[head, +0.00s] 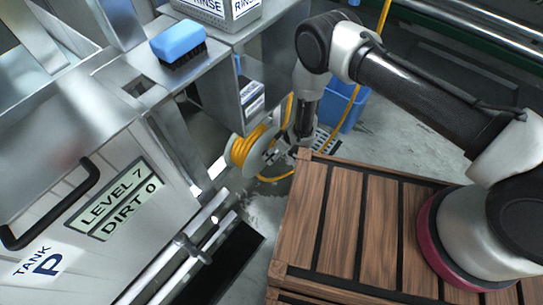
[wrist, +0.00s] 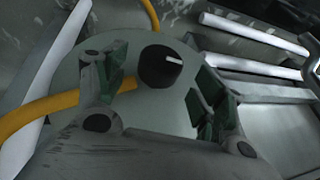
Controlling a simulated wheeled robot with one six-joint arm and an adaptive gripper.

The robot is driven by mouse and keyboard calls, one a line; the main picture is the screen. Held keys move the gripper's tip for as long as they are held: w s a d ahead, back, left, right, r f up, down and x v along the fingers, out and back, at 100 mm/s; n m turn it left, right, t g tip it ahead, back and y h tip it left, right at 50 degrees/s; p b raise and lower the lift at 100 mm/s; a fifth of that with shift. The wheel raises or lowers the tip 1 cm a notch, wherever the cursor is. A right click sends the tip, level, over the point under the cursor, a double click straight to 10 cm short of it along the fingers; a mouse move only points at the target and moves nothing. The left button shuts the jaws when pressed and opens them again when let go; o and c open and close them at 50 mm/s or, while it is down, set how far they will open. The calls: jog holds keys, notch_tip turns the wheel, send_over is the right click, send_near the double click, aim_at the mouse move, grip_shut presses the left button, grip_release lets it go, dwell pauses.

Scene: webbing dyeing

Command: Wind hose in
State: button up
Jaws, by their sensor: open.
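The hose reel has pale round flanges (head: 258,160) and stands low beside the steel cabinet in the head view. Yellow hose (head: 244,148) is wound on it, and loose hose runs over the floor. In the wrist view the pale flange (wrist: 150,105) faces me, with a black crank knob (wrist: 160,66) bearing a white mark. My gripper (head: 283,154) is at the reel; in the wrist view its open fingers (wrist: 160,77) lie on either side of the knob. I cannot tell whether they touch it. Yellow hose (wrist: 45,108) passes behind the left finger.
A steel tank panel reads "LEVEL 7 DIRT 0" (head: 120,199). A blue brush (head: 178,42) lies on the ledge near a rinse box (head: 214,10). A blue bin (head: 345,105) stands behind my arm. A wooden slatted platform (head: 320,220) is at the front. Pale pipes (head: 185,250) run beside the tank.

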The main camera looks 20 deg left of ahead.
aim_at(273, 155)
jog(key=x, duration=0.4)
jog(key=c, duration=1)
jog(key=shift+w+g, duration=0.15)
jog(key=shift+g, duration=0.15)
jog(key=shift+g+y, duration=0.4)
jog(key=o, duration=1)
